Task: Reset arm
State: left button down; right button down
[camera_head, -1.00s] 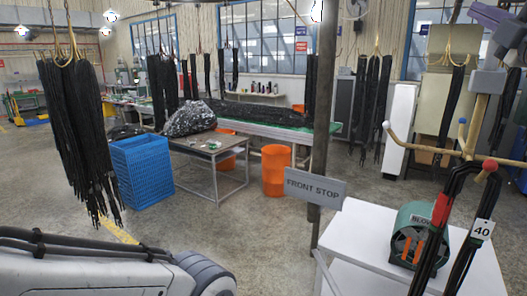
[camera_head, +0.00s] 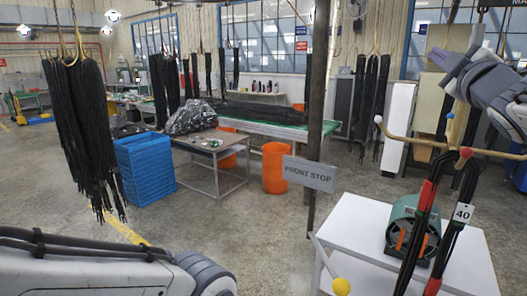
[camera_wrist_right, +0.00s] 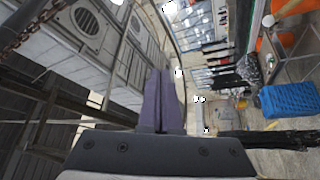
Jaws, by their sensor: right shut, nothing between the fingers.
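My right gripper (camera_head: 443,58) is at the upper right of the head view, raised above the wooden hose stand (camera_head: 430,146). Its purple fingers are closed together with nothing between them. They also show shut in the right wrist view (camera_wrist_right: 161,98). My left arm (camera_head: 95,272) lies across the bottom left of the head view, and its gripper is out of the picture. Black hoses with red bands (camera_head: 425,222) hang on the stand below my right gripper. One carries a tag marked 40 (camera_head: 463,213).
A white table (camera_head: 352,228) with a green and orange machine (camera_head: 405,228) is at the lower right. A blue crate (camera_head: 146,168) and hanging black hoses (camera_head: 82,130) are left. Open floor lies between.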

jog(key=w+a+f+m+g+y, duration=0.1)
jog(key=a+f+m+g, duration=0.15)
jog(key=a+f, duration=0.45)
jog(key=w+a+f+m+g, duration=0.1)
jog(key=a+f+m+g, duration=0.2)
jog(key=f, duration=0.6)
jog(key=s+a+f+g+y, duration=0.2)
jog(key=s+a+f+g, duration=0.35)
jog(key=a+f, duration=0.75)
jog(key=s+a+f+g, duration=0.25)
jog(key=s+f, duration=0.25)
jog(key=s, duration=0.4)
jog(key=s+a+f+n+g, duration=0.1)
jog(key=s+a+f+g, duration=0.1)
jog(key=s+f+g, duration=0.35)
jog(key=s+a+f+g, duration=0.2)
jog(key=s+f, duration=0.4)
jog(key=s, duration=0.6)
notch_tip(320, 180, down, 12)
jog(key=b, duration=1.2)
jog(key=shift+s+a, duration=0.15)
jog(key=shift+s, duration=0.15)
jog(key=shift+f, duration=0.1)
